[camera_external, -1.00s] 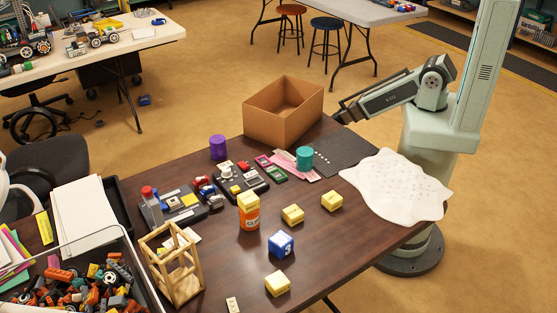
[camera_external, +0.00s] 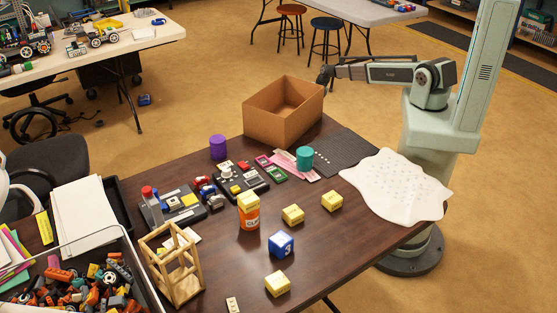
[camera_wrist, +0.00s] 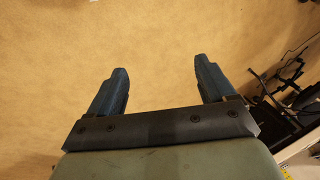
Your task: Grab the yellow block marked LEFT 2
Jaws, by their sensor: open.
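Several yellow blocks show in the external view. One yellow block (camera_external: 293,214) sits mid-table, another (camera_external: 332,201) to its right, and a third (camera_external: 277,284) near the front edge. A further yellow block (camera_external: 248,201) rests on top of an orange bottle (camera_external: 249,218). Their markings are too small to read, so I cannot tell which is LEFT 2. My gripper (camera_external: 325,76) is up by the right rim of the cardboard box, far from the blocks. In the wrist view my gripper (camera_wrist: 161,70) is open and empty, with only floor between its fingers.
The open cardboard box (camera_external: 270,122) stands at the table's far end. A blue block (camera_external: 281,244), a teal cylinder (camera_external: 305,158), a purple cylinder (camera_external: 218,147) and a wooden frame (camera_external: 178,275) stand on the table. A white cloth (camera_external: 395,185) covers the right corner.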

